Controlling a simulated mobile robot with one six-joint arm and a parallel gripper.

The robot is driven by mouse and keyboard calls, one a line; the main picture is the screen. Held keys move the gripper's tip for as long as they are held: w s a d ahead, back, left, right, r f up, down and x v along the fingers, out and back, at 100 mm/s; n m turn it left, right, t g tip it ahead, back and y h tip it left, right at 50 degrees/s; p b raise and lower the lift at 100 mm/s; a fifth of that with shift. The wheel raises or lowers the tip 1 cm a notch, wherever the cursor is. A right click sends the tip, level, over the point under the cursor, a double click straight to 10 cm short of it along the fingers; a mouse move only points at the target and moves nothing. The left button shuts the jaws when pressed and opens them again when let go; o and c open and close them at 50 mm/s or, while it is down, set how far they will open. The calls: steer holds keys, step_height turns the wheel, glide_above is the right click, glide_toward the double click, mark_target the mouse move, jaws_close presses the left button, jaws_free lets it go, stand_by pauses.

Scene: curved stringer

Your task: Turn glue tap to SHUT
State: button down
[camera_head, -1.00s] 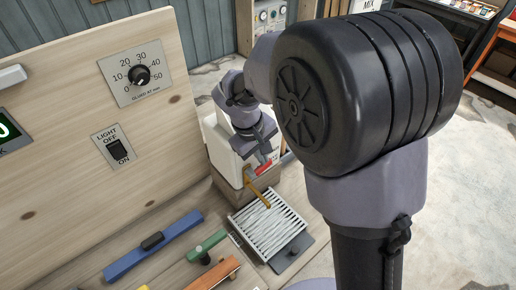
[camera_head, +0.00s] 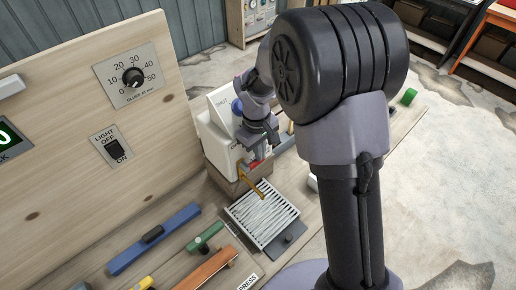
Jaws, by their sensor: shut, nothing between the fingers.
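The glue container (camera_head: 217,147) is a white box on a wooden block at the back of the bench, with a panel marked SHUT (camera_head: 222,101) on its upper part. A red tap handle (camera_head: 256,163) shows low on its front, above a brass-coloured spout (camera_head: 251,188). My gripper (camera_head: 257,152) is at the tap, pointing down, just above or beside the red handle. Its fingers are shut and empty. My wrist hides part of the container and tap, so I cannot tell whether the fingers touch the handle or its exact setting.
A slatted white tray (camera_head: 262,213) lies under the spout. A blue bar tool (camera_head: 154,238), a green-handled tool (camera_head: 205,238) and a brown wooden bar (camera_head: 206,267) lie in front. An upright board (camera_head: 70,130) with a dial (camera_head: 133,77) and light switch (camera_head: 112,146) stands left.

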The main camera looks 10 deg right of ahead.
step_height(320, 180, up, 14)
steer(key=p, duration=0.5)
steer(key=s+d+f+m+t+y+b, duration=0.1)
steer(key=s+f+m+b, duration=0.2)
steer(key=s+b, duration=0.3)
steer(key=s+d+f+m+t+b, duration=0.1)
steer(key=s+f+m+t+b, duration=0.1)
steer(key=s+b, duration=0.5)
steer(key=s+f+m+t+y+b, duration=0.1)
steer(key=s+f+m+b, duration=0.3)
steer(key=s, duration=0.5)
steer(key=m+t+b, duration=0.1)
steer(key=m+b, duration=0.1)
steer(key=b, duration=0.1)
steer(key=shift+s+d+y, duration=0.3)
steer(key=shift+s+d, duration=0.05)
steer(key=shift+d, duration=0.05)
